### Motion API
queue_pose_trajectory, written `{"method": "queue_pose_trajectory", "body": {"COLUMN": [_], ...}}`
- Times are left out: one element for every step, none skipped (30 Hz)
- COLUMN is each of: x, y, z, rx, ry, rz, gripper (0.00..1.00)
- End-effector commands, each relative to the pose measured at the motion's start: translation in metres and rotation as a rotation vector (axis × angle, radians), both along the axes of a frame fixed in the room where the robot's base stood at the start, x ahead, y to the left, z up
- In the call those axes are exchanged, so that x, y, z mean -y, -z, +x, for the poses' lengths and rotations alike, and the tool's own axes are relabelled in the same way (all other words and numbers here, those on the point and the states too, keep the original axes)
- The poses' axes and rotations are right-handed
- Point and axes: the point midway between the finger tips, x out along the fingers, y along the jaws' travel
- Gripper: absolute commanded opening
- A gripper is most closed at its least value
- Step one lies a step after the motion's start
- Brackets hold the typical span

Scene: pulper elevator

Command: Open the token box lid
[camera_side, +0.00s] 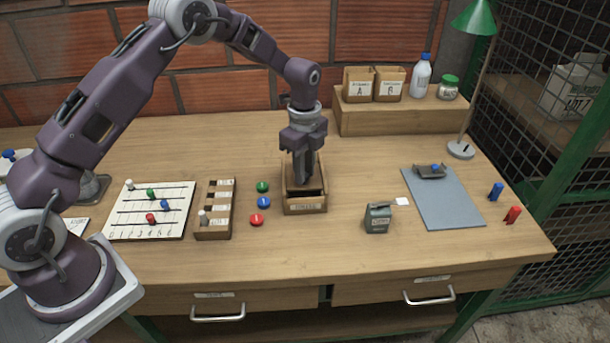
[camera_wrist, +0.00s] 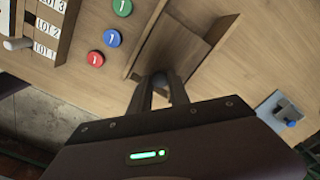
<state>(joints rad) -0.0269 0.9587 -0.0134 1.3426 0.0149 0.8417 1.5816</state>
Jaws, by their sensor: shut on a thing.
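The token box (camera_side: 305,208) is a small wooden box with a label on its front, near the middle of the table. My gripper (camera_side: 302,183) points down into the box top from above. In the wrist view my gripper (camera_wrist: 160,92) has its fingers closed around a small grey, knob-like piece, seemingly the lid's knob. The brown lid panel (camera_wrist: 175,47) lies beyond the fingers, within the box's wooden sides. In the side view a dark gap shows at the box's front top, and the fingers hide much of the lid. I cannot tell exactly how far the lid is open.
Green, blue (camera_side: 264,202) and red tokens lie left of the box, beside a slotted wooden rack (camera_side: 215,225) and a white peg board (camera_side: 120,222). A grey-green small case (camera_side: 377,218) stands to the right. A raised wooden shelf (camera_side: 400,118) stands behind.

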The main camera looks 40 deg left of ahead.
Motion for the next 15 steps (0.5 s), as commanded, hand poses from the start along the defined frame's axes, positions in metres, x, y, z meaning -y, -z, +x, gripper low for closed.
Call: {"method": "queue_pose_trajectory", "body": {"x": [-0.009, -0.013, -0.019, -0.023, -0.026, -0.03, -0.033, -0.035, -0.037, -0.037, -0.038, -0.038, -0.038, -0.038, -0.038], "y": [0.0, 0.0, 0.0, 0.0, 0.0, 0.0, -0.001, -0.001, -0.001, -0.001, -0.001, -0.001, -0.001, -0.001, -0.001], "z": [0.01, 0.015, 0.021, 0.025, 0.028, 0.032, 0.034, 0.036, 0.037, 0.038, 0.038, 0.038, 0.038, 0.038, 0.038], "rx": [0.006, 0.007, 0.007, 0.006, 0.007, 0.005, 0.006, 0.006, 0.005, 0.004, 0.004, 0.004, 0.004, 0.004, 0.004], "ry": [-0.004, -0.005, -0.004, -0.004, -0.004, -0.004, -0.003, -0.003, -0.002, -0.002, -0.002, -0.002, -0.002, -0.002, -0.002], "rz": [-0.001, -0.001, -0.001, -0.001, -0.001, -0.001, -0.001, -0.001, -0.001, -0.001, -0.001, -0.001, -0.001, -0.001, -0.001], "gripper": [0.0, 0.0, 0.0, 0.0, 0.0, 0.0, 0.0, 0.0, 0.0, 0.0, 0.0, 0.0, 0.0, 0.0, 0.0]}}
